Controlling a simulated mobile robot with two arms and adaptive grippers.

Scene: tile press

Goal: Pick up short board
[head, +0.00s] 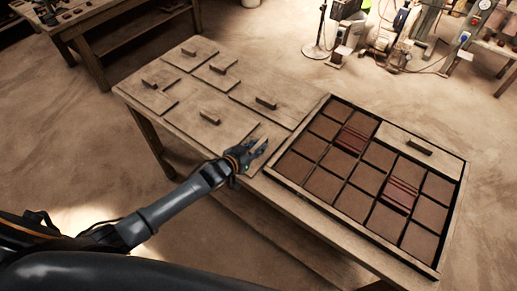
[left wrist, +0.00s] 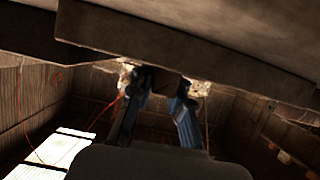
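Several flat wooden boards with bar handles lie on the table. They include a back board (head: 203,47), a small middle board (head: 227,77), a left board (head: 140,97), a large right board (head: 290,100) and a front board (head: 190,122). Another board (head: 395,134) with a handle sits in the tray's far right part. I cannot tell which is the short board. My right gripper is not in view.
The framed tray (head: 348,231) holds brown square tiles and two stacks of reddish strips (head: 350,140). The wooden table (head: 290,205) has its front edge near my left arm. Another table (head: 85,25) stands back left; equipment stands back right.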

